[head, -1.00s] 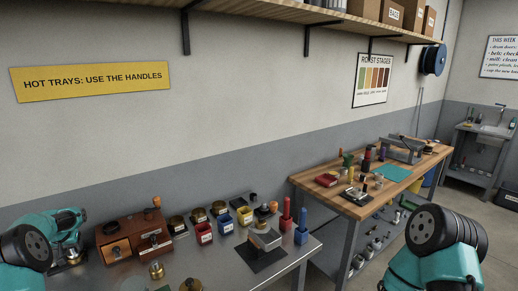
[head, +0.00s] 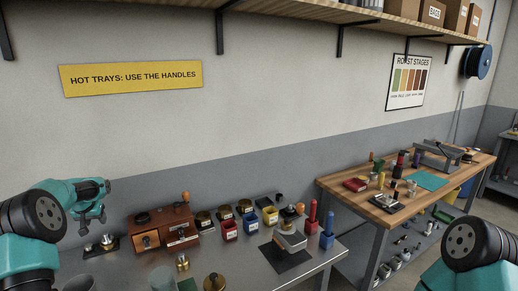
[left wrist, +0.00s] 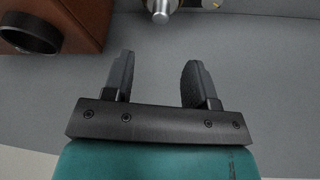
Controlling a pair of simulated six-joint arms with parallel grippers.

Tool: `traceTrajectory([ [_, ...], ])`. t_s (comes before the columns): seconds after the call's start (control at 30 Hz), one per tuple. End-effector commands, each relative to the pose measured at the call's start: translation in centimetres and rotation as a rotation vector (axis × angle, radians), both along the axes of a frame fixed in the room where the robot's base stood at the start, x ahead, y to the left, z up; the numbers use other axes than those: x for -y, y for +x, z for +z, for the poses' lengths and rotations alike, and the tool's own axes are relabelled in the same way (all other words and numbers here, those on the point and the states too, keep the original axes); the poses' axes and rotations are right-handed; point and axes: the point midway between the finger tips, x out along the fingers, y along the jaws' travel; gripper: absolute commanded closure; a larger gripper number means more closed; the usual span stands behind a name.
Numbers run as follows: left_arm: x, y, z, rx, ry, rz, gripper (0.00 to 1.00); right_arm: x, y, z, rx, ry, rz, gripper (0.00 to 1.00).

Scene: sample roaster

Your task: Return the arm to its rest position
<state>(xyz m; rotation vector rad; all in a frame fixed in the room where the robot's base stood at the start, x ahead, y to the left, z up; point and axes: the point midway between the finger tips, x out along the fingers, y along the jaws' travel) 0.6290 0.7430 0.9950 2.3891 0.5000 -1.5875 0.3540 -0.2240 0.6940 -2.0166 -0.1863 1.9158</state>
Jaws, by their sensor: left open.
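My left arm comes in from the left in the head view. Its gripper (head: 93,216) hangs above the left end of the steel bench, near a small dark stand with metal knobs (head: 107,242). In the left wrist view the two dark fingers (left wrist: 160,82) are spread apart with nothing between them. The wooden roaster box (head: 163,228) is to the right of this gripper; part of a reddish-brown wooden block also shows in the left wrist view (left wrist: 60,22). My right arm shows at the lower right of the head view, but its gripper is out of frame.
The steel bench (head: 325,250) holds brass weights, red and blue bins (head: 230,230), a scale on a dark mat (head: 288,258) and red and blue upright handles. A wooden table (head: 385,215) with tools stands at the right. A shelf runs overhead.

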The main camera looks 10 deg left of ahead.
Motion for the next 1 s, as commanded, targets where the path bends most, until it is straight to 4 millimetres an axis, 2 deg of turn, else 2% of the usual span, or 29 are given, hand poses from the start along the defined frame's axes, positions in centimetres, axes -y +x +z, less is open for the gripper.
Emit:
traceTrajectory([
  [0.1,0.2,-0.4,1.0,-0.001,-0.001,0.000,0.48,0.0,0.0,0.0,0.000,0.000,0.000,0.57],
  [1.0,-1.7,3.9,-10.7,-0.002,-0.001,0.000,0.48,0.0,0.0,0.0,0.000,0.000,0.000,0.57],
])
